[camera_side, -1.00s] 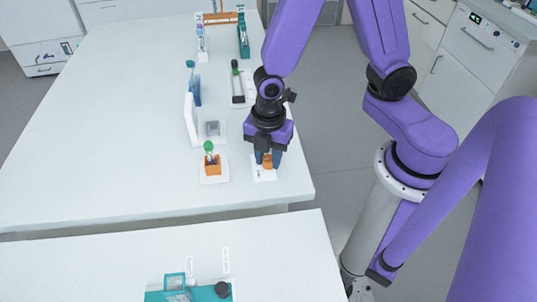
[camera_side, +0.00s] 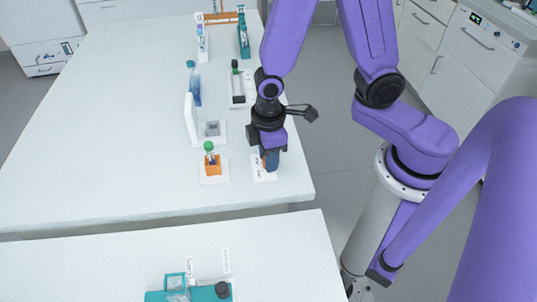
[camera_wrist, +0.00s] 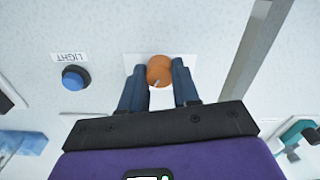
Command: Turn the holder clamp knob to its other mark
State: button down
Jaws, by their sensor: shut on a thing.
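The clamp knob is a round orange knob (camera_wrist: 160,68) with a small grey pointer line, on a white plate (camera_side: 263,173). My gripper (camera_side: 269,160) points down over this plate near the table's right edge, its dark blue fingers shut on the knob from both sides. In the side view the fingers hide most of the knob, and the plate's printed marks are too small to read. An orange holder (camera_side: 212,168) with a green-capped tube (camera_side: 209,148) stands on its own white plate, left of the gripper and apart from it.
The wrist view shows a blue button (camera_wrist: 75,77) labelled LIGHT. A white upright panel (camera_side: 190,120) and a grey block (camera_side: 212,129) stand behind the orange holder. A teal fixture (camera_side: 205,293) sits on the front table. The left of the main table is clear.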

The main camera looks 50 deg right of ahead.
jog(key=shift+m, duration=0.5)
jog(key=c, duration=0.8)
grip_release()
jog(key=shift+r, duration=0.5)
notch_tip(320, 180, up, 16)
jog(key=shift+r, duration=0.2)
